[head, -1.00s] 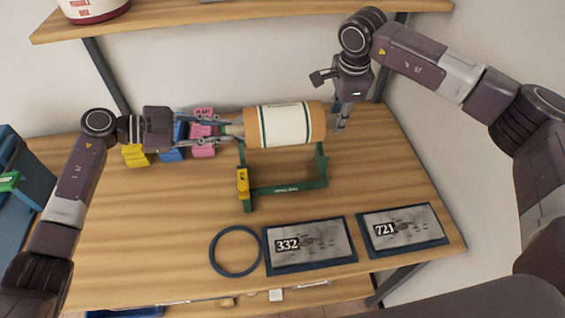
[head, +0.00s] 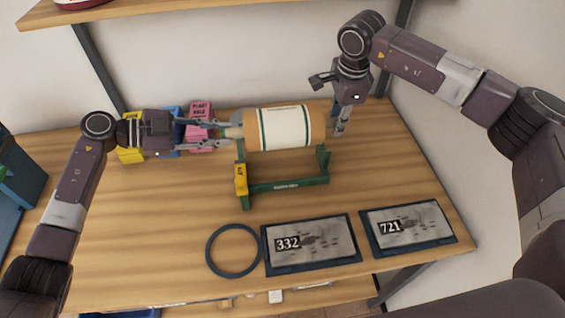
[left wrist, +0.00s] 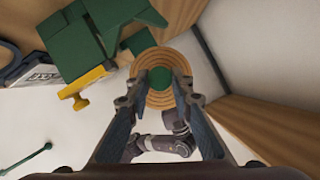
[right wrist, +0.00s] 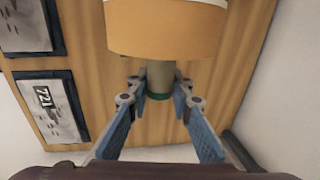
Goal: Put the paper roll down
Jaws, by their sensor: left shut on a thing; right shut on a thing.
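The paper roll (head: 278,128) is a tan cylinder with a white band and green stripes, lying level at the back middle of the table. My left gripper (head: 226,133) is shut on its left end, around a rod with a green tip that shows end-on in the left wrist view (left wrist: 160,79). My right gripper (head: 337,128) is shut on the rod at its right end; the right wrist view shows that rod (right wrist: 160,76) between the fingers. A green stand (head: 290,186) with a yellow part is just in front of and below the roll. Whether they touch is unclear.
Yellow (head: 130,150), blue (head: 171,145) and pink (head: 200,110) blocks stand behind my left gripper. A dark ring (head: 209,252) and two plates marked 332 (head: 312,243) and 721 (head: 410,225) lie at the front. The front left tabletop is clear.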

